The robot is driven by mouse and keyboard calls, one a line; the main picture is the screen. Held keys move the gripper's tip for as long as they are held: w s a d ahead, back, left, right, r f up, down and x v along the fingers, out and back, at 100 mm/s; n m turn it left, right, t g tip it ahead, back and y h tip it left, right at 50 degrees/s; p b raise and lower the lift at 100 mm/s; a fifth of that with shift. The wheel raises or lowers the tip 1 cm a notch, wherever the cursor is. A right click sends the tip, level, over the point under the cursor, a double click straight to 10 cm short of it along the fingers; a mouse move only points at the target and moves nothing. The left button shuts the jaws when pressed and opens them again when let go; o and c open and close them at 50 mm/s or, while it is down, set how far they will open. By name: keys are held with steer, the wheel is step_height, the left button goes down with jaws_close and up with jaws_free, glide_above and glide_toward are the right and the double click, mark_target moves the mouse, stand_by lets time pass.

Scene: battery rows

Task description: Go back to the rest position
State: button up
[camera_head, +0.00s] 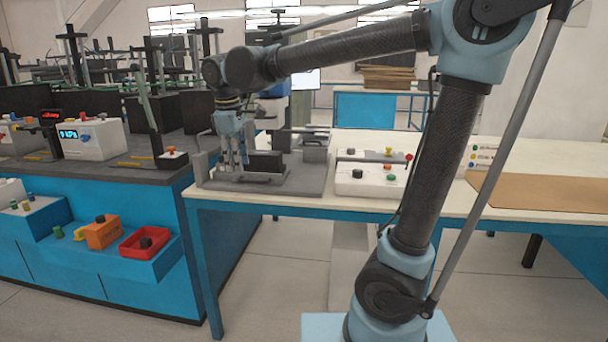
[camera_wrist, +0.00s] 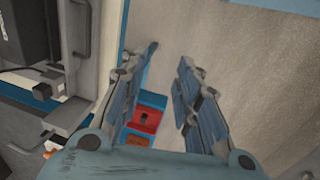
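My gripper (camera_head: 236,168) hangs at the end of my arm, fingers pointing down, at the left end of the white table. In the head view it overlaps the grey fixture plate (camera_head: 308,182); I cannot tell the exact gap between them. In the wrist view my gripper (camera_wrist: 168,55) has its two fingers apart with only floor visible between the tips. It is open and holds nothing. A black block (camera_head: 264,161) sits on the fixture beside the fingers.
A white control box (camera_head: 370,184) with knobs stands right of the fixture on the white table (camera_head: 450,205). A dark-topped blue bench is at left, with an orange bin (camera_head: 103,234) and a red bin (camera_head: 146,243) on its low shelf. Floor (camera_head: 275,290) is clear between.

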steer(key=d+f+m, duration=0.4)
steer(key=d, duration=0.8)
steer(key=d+f+m, duration=0.4)
steer(key=d, duration=0.7)
steer(key=s+d+f+m, duration=0.8)
steer(key=s+d+f, duration=0.3)
steer(key=d+f, duration=0.3)
steer(key=shift+s+d+f, duration=0.25)
steer(key=shift+d+f, duration=0.15)
steer(key=shift+d, duration=0.15)
steer(key=shift+w+f, duration=0.2)
steer(key=shift+w, duration=0.25)
